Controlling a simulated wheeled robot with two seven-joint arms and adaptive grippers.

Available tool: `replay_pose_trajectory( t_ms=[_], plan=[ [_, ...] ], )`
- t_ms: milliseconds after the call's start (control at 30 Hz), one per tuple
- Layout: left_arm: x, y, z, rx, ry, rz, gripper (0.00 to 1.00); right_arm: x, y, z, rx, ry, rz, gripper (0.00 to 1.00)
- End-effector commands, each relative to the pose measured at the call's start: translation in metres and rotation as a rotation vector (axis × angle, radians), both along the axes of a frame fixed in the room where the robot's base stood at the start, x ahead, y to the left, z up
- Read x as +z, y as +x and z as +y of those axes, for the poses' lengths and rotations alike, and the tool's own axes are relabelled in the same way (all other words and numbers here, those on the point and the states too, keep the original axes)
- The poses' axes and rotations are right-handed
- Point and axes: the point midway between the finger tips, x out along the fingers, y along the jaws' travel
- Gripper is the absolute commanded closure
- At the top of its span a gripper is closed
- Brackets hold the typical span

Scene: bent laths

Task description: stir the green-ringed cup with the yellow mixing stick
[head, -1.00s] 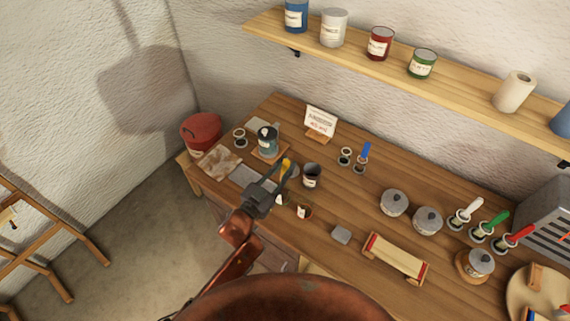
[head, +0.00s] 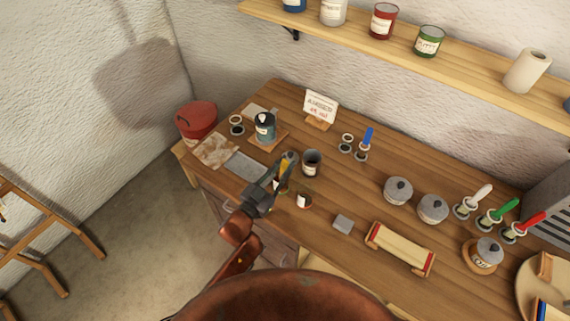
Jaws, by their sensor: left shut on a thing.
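My left gripper (head: 287,163) is over the left part of the workbench, shut on the yellow mixing stick (head: 284,171). Only a short yellow piece of the stick shows between the dark fingers; its lower end is hidden. A dark cup (head: 312,161) stands just right of the fingertips, apart from them as far as I can see. A small cup with a white label (head: 304,201) stands nearer the front edge. I cannot make out a green ring on either cup. A small patch of green shows beside the fingers, partly hidden by the gripper. My right gripper is out of view.
A blue-grey can (head: 265,127) stands on a wooden board behind the gripper, near a sign (head: 320,106). A red bucket (head: 196,121) is at the left end. Lidded pots (head: 398,190) and coloured-handled tools (head: 497,213) stand to the right.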

Motion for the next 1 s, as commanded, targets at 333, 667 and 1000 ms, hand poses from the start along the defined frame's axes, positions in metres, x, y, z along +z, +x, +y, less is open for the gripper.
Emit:
replay_pose_trajectory(
  t_ms=[333, 667, 1000],
  plan=[
    [-0.029, 0.005, 0.002, 0.0, 0.0, 0.001, 0.95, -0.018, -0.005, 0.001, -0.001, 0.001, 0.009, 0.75],
    [-0.04, 0.007, 0.003, 0.0, -0.001, 0.0, 0.95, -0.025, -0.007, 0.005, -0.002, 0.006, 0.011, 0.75],
    [-0.039, 0.007, 0.004, 0.0, -0.001, -0.001, 0.95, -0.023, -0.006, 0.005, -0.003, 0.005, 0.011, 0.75]
  ],
)
